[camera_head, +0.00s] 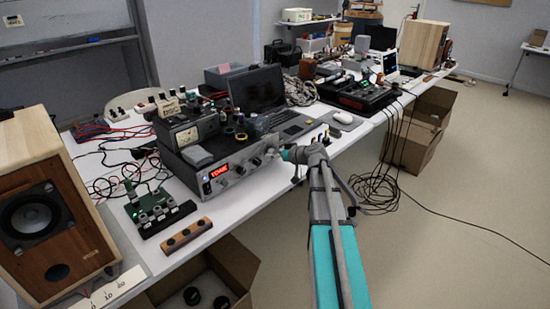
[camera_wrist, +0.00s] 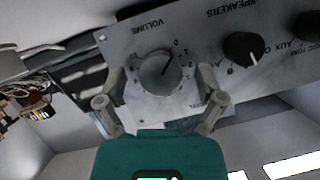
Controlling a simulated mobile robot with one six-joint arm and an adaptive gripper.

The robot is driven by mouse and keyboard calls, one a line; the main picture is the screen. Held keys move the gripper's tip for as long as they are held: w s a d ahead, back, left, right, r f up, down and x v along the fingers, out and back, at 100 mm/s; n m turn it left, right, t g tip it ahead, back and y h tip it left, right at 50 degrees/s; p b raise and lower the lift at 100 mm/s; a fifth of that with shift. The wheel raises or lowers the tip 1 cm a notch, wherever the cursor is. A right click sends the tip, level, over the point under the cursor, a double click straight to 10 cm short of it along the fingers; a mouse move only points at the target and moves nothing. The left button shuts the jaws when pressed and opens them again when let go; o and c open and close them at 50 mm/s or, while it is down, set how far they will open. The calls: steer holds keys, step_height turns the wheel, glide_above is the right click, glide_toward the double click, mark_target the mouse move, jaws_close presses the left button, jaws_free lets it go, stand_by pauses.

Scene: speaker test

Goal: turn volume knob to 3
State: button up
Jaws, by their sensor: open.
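The round grey volume knob (camera_wrist: 158,74) sits on a silver front panel (camera_wrist: 203,38) below the word VOLUME in the wrist view. Its dark pointer line slants up and right towards small scale marks that I cannot read clearly. My gripper (camera_wrist: 160,84) is open, with one finger on each side of the knob; I cannot tell whether either finger touches it. In the head view, my gripper (camera_head: 284,153) is at the right end of the amplifier (camera_head: 234,171), whose display shows red letters. The volume knob is hidden there by my gripper.
A black speakers knob (camera_wrist: 242,49) is right of my gripper, with another dark knob (camera_wrist: 308,26) beyond. A green circuit board (camera_head: 150,203) and a wooden strip (camera_head: 187,234) lie before the amplifier. A laptop (camera_head: 260,95) stands behind.

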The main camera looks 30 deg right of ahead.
steer(key=shift+w, duration=0.15)
steer(key=c, duration=1.1)
steer(key=shift+c, duration=0.2)
steer(key=shift+f+m, duration=0.1)
steer(key=shift+m, duration=0.2)
steer(key=shift+f+m+y+b, duration=0.1)
steer(key=shift+m+y+b, duration=0.6)
steer(key=shift+m+y, duration=0.3)
steer(key=m+y+b, duration=0.1)
steer(key=m+b, duration=0.1)
steer(key=m, duration=0.1)
steer(key=shift+f+y, duration=0.1)
steer(key=shift+y, duration=0.3)
steer(key=m+y+b, duration=0.1)
steer(key=m, duration=0.1)
steer(key=m+b, duration=0.1)
steer(key=m, duration=0.1)
steer(key=shift+t+y+b, duration=0.3)
steer(key=shift+y+b, duration=0.1)
steer(key=shift+m+t+y+b, duration=0.4)
steer(key=shift+m+b, duration=0.4)
steer(key=shift+m, duration=0.6)
steer(key=shift+r, duration=0.2)
